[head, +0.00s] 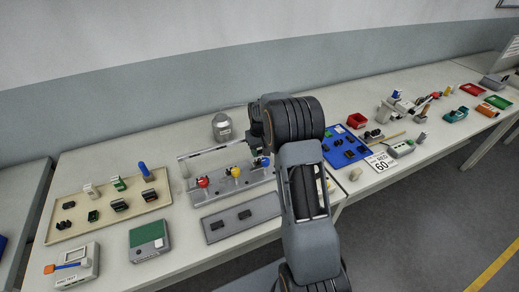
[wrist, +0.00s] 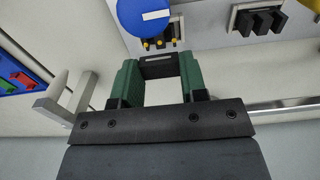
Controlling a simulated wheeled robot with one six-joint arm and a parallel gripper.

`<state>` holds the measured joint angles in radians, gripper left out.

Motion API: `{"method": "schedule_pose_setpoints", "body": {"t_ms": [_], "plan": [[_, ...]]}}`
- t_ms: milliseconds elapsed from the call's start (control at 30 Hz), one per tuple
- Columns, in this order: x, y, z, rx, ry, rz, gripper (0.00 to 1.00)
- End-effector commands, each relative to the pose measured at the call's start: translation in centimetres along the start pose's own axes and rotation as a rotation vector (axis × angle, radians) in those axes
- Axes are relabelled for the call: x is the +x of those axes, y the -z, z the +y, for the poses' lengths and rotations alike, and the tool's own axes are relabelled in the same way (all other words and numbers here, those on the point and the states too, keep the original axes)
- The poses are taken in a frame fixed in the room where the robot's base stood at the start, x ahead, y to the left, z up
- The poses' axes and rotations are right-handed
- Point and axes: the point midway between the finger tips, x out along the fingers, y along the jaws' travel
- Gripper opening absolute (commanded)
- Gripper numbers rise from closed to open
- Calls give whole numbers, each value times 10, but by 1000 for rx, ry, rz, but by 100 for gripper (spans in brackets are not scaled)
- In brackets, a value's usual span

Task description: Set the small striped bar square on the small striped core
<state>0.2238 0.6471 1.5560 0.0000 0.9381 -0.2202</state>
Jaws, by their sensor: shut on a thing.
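My gripper (wrist: 160,82) has two green fingers. They are shut on a small dark piece (wrist: 159,66) that spans their tips and may be the small striped bar; its stripes are not clear. Just beyond it is a blue round part (wrist: 146,14) with a white stripe and several yellow-tipped pins below, cut off by the top edge. I cannot tell whether this is the small striped core or whether the held piece touches it. In the head view my arm hides the gripper; a small blue part (head: 260,162) shows beside it on the grey fixture (head: 232,185).
The fixture also carries a red part (head: 203,182) and a yellow part (head: 236,171). A grey tray (head: 240,228) with two dark pieces lies in front. A beige tray (head: 75,232) of connectors is left; a blue tray (head: 333,157) is right. A black connector (wrist: 258,20) is right in the wrist view.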

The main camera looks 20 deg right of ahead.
Motion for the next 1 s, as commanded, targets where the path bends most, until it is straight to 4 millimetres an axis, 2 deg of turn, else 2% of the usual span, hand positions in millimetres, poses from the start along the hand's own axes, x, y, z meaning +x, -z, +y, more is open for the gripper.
{"method": "schedule_pose_setpoints", "body": {"t_ms": [500,1000], "plan": [[28,0,0,0,0,-1,16],[32,0,0,0,0,0,16]]}}
